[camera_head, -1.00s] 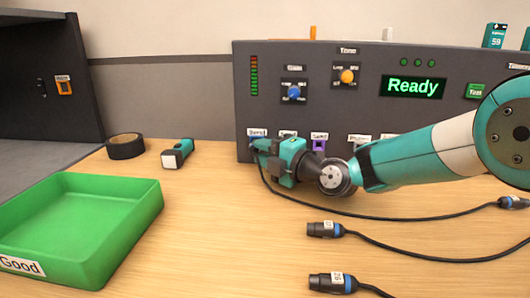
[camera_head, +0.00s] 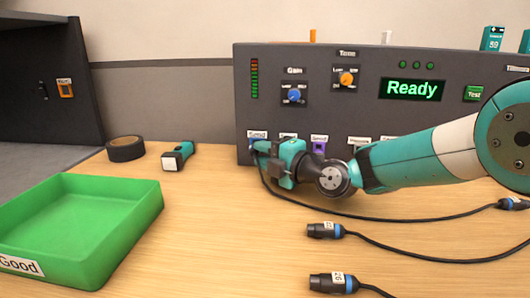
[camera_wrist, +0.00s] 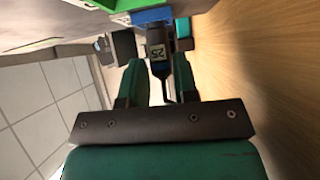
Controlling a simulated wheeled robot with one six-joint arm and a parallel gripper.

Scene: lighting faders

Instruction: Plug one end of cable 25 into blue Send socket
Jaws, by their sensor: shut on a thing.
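My gripper (camera_head: 270,150) is at the lower left of the dark panel (camera_head: 340,118), in front of the blue socket under the Send label (camera_head: 257,134). In the wrist view my gripper (camera_wrist: 159,75) is shut on a dark plug labelled 25 (camera_wrist: 157,52). The plug's front meets the blue socket (camera_wrist: 152,16); how deep it sits cannot be told. The cable (camera_head: 330,209) runs from the plug down and right over the table to its other end (camera_head: 512,203). In the head view my gripper mostly hides the plug and socket.
Two more cable plugs (camera_head: 325,230) (camera_head: 333,283) lie on the table in front. A green Good tray (camera_head: 130,225) stands at left, with black tape (camera_head: 126,148) and a teal flashlight-like tool (camera_head: 177,155) behind it. A purple socket (camera_head: 319,146) is right of my gripper.

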